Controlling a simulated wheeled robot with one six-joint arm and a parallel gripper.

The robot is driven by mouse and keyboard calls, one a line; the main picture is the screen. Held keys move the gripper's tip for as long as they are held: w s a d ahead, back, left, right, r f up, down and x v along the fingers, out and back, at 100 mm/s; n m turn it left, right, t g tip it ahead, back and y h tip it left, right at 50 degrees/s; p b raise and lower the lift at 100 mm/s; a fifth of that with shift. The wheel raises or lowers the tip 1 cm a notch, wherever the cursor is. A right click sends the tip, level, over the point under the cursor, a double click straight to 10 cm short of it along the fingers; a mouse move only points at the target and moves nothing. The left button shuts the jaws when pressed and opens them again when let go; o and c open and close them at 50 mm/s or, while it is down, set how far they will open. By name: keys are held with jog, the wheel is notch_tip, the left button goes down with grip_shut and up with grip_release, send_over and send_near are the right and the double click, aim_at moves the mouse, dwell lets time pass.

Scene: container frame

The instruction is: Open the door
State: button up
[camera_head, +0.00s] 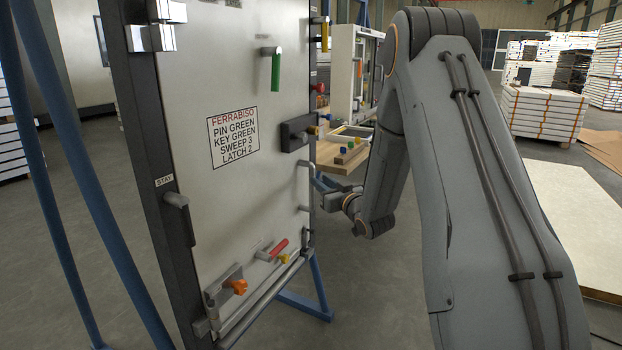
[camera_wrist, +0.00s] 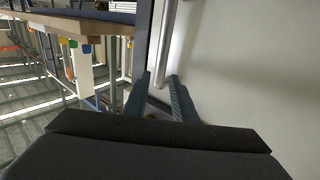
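The door (camera_head: 200,110) is a large pale panel in a dark frame. Its sign (camera_head: 233,137) reads "FERRABISO, PIN GREEN, KEY GREEN, SWEEP 3, LATCH 2". A vertical bar handle (camera_head: 309,187) is near the door's right edge; a metal bar also runs down the door in the wrist view (camera_wrist: 169,40). My gripper (camera_head: 322,184) is beside that handle. In the wrist view its fingers (camera_wrist: 158,80) are apart, with the bar's lower part between or just beyond the tips; contact cannot be told. The door carries a green-gripped lever (camera_head: 276,72), a dark block (camera_head: 296,133), a red-handled lever (camera_head: 278,248) and an orange knob (camera_head: 238,286).
Blue frame posts (camera_head: 75,190) stand left of the door. A wooden table (camera_head: 347,160) with small coloured pieces is behind my gripper. A pale board (camera_head: 570,215) lies on the floor at right, with stacked panels (camera_head: 545,112) behind. Grey floor is open at left.

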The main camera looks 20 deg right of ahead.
jog(key=w+a, duration=0.1)
jog(key=w, duration=0.6)
jog(key=shift+a, duration=0.2)
grip_shut()
